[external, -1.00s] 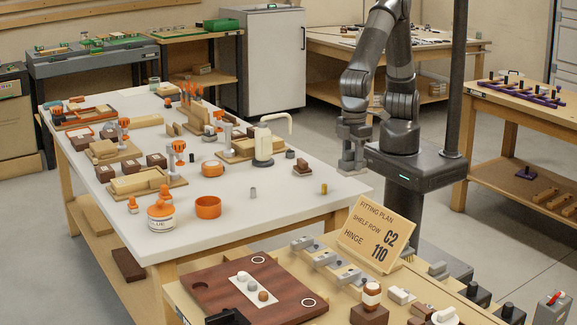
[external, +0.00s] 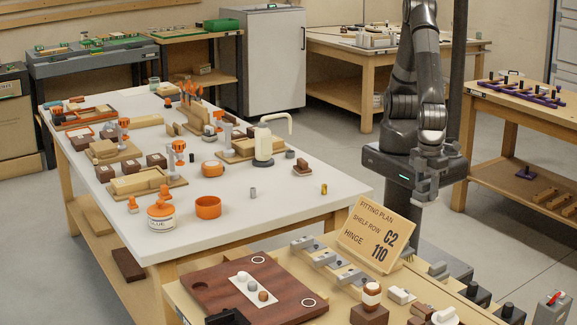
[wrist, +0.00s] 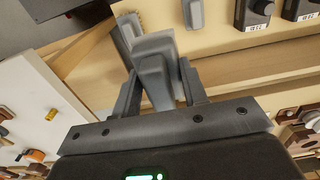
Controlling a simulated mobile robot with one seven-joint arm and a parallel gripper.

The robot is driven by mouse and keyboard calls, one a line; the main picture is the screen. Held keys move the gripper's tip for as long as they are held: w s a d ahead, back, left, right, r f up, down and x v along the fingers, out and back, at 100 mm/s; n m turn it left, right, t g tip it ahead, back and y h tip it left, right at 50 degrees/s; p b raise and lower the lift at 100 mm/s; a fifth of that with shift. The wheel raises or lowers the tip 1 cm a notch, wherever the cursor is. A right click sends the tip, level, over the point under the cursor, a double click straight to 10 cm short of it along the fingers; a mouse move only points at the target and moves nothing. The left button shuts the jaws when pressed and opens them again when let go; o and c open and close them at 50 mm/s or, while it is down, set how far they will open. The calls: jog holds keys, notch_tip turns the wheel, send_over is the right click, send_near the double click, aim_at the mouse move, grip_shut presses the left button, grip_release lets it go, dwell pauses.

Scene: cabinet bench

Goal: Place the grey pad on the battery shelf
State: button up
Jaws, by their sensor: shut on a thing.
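My gripper (external: 425,192) hangs beside my column, above the gap between the white table and the front bench. In the wrist view my gripper (wrist: 158,90) is shut on a grey block-like piece, taken as the grey pad (wrist: 153,72). The pad points away from the palm, with a finger on each side. In the external view I cannot make out the pad apart from the gripper. I cannot tell for sure which surface is the battery shelf. Dark boxes with white labels (wrist: 254,13) stand on a wooden surface ahead in the wrist view.
The front bench (external: 290,262) holds a sign (external: 377,235), a brown board (external: 212,291), grey fittings and dark blocks (external: 478,294).

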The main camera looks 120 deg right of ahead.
notch_tip(320, 180, down, 23)
jog(key=shift+f, duration=0.1)
dwell(0.6)
jog(key=o, duration=1)
jog(key=shift+f, duration=0.1)
notch_tip(320, 180, up, 12)
jog(key=shift+r, duration=0.15)
